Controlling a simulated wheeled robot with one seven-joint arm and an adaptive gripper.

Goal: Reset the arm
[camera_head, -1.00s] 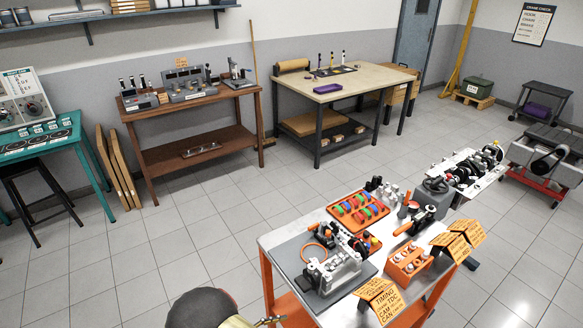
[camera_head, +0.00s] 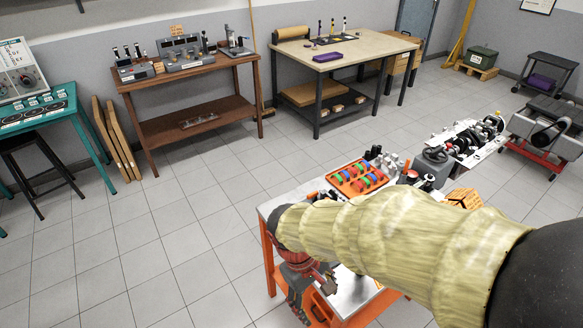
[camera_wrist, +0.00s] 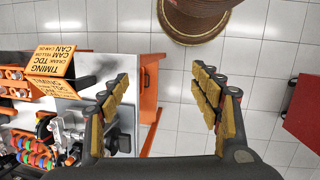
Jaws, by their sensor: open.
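My arm (camera_head: 390,232), in a pale yellow cover, reaches across the lower right of the head view, over the orange-framed work table. My gripper (camera_head: 302,296) hangs at its end by the table's front left edge. In the wrist view my gripper (camera_wrist: 161,76) has its two padded fingers spread wide, with nothing between them. Floor tiles and the table edge show behind the gap. The arm hides much of the tabletop in the head view.
The work table (camera_head: 268,207) carries an orange tray of coloured rings (camera_head: 345,184). Orange signs (camera_wrist: 57,60) stand near its edge in the wrist view. A round brown object (camera_wrist: 195,22) is beyond the fingers. Tiled floor on the left (camera_head: 170,255) is clear.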

